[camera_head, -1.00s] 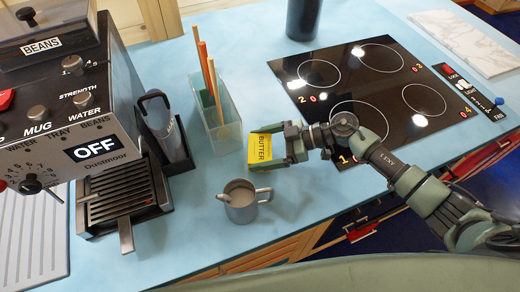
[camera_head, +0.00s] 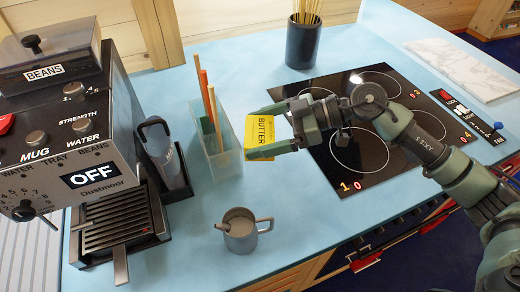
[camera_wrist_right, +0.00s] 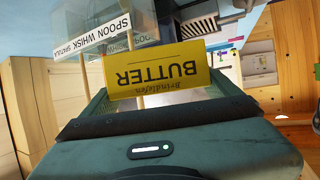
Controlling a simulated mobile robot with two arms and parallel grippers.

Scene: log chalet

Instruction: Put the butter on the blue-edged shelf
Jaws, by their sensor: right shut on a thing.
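The butter (camera_head: 259,136) is a yellow block with a dark "BUTTER" label. My right gripper (camera_head: 281,135) is shut on it and holds it above the blue counter, between the clear utensil container and the cooktop. In the right wrist view the butter (camera_wrist_right: 158,76) sits between the jaws with its label upside down. My left gripper is not in view. I see no blue-edged shelf that I can make out in these views.
The clear container (camera_head: 213,150) with utensils is just left. The black cooktop (camera_head: 360,150) lies right; a dark pot (camera_head: 302,42) stands behind. The coffee machine (camera_head: 80,130) fills the left side.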

